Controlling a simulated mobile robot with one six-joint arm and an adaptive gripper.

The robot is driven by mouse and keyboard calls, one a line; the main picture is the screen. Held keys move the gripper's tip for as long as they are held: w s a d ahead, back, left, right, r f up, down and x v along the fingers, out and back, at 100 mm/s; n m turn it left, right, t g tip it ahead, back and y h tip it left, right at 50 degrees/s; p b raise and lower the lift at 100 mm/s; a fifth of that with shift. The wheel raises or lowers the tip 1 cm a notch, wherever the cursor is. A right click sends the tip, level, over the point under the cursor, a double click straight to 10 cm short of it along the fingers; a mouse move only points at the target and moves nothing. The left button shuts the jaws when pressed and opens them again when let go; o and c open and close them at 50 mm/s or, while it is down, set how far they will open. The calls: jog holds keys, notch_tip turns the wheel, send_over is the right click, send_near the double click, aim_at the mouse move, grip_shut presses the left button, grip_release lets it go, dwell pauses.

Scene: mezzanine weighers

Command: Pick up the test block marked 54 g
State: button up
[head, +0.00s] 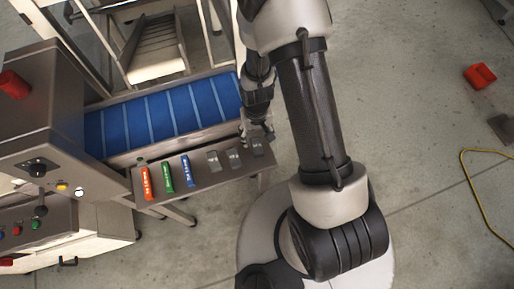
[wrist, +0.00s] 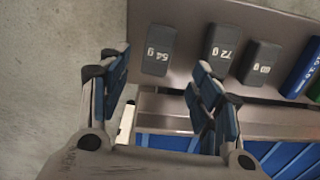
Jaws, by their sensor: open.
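The test block marked 54 g (wrist: 158,50) is a dark grey block lying on a metal shelf, with its mark upside down in the wrist view. In the head view it is the rightmost grey block (head: 257,149), near the shelf's right end. My gripper (wrist: 160,66) is open and empty, with the block ahead between the lines of its two fingers. In the head view my gripper (head: 258,133) is just behind the block, beside the conveyor's end. Its exact height above the shelf is unclear.
A block marked 72 g (wrist: 217,47) lies close to the right finger, with another grey block (wrist: 262,63) beyond it. Red (head: 146,183), green (head: 167,177) and blue (head: 187,171) labelled items lie further left. The blue conveyor belt (head: 165,113) borders the metal shelf (head: 215,180).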

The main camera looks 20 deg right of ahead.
aim_at(257, 145)
jog(key=shift+d+f+b, duration=0.15)
jog(key=shift+f+b, duration=1.2)
jog(key=shift+f, duration=2.25)
jog(key=shift+c, duration=0.3)
jog(key=c, duration=1.1)
